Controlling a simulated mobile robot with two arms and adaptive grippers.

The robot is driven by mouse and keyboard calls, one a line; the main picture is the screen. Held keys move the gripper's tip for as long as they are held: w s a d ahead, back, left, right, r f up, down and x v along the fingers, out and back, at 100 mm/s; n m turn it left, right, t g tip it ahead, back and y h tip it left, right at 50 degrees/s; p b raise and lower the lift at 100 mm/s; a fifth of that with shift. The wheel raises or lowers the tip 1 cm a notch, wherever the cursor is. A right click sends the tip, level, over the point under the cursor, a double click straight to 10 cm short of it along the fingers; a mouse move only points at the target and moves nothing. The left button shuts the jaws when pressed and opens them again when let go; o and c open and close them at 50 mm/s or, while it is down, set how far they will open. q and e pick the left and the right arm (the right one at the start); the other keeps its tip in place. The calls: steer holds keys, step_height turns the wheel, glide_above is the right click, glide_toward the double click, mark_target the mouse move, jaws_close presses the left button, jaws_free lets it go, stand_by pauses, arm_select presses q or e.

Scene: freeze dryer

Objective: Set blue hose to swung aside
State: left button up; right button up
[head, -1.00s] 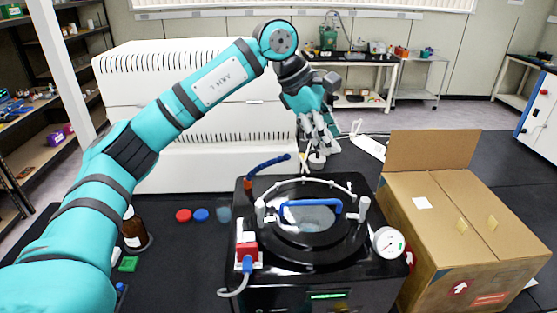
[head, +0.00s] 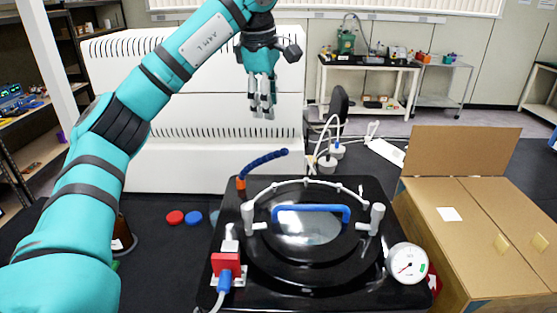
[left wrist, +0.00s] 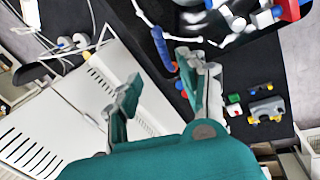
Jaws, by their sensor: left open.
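The blue hose (head: 263,163) is a dark blue, ribbed, curved tube. It rises from an orange fitting (head: 240,184) at the back left corner of the black freeze dryer (head: 358,200) and leans up to the right. Its free end is in the air, behind the round lid (head: 307,254). My left gripper (head: 262,112) points down, open and empty, above and behind the hose, apart from it. In the left wrist view the hose (left wrist: 162,47) shows beyond the open fingers (left wrist: 160,72). My right gripper is in neither view.
A white vented cabinet (head: 190,115) stands behind the dryer. A red cap (head: 175,218) and a blue cap (head: 193,218) lie on the dark bench at the left.

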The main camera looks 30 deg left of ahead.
arm_select(q)
glide_toward(274, 154)
steer(key=p+x, duration=0.1)
steer(key=x, duration=0.2)
steer(key=p+x, duration=0.1)
steer(key=x, duration=0.6)
steer(key=shift+w+a+r+p, duration=0.1)
steer(key=shift+w+a+p, duration=0.15)
steer(key=shift+p, duration=0.15)
steer(key=shift+f, duration=0.35)
steer(key=shift+w+f, duration=0.15)
steer(key=shift+f, duration=0.2)
steer(key=c, duration=0.8)
jaws_close()
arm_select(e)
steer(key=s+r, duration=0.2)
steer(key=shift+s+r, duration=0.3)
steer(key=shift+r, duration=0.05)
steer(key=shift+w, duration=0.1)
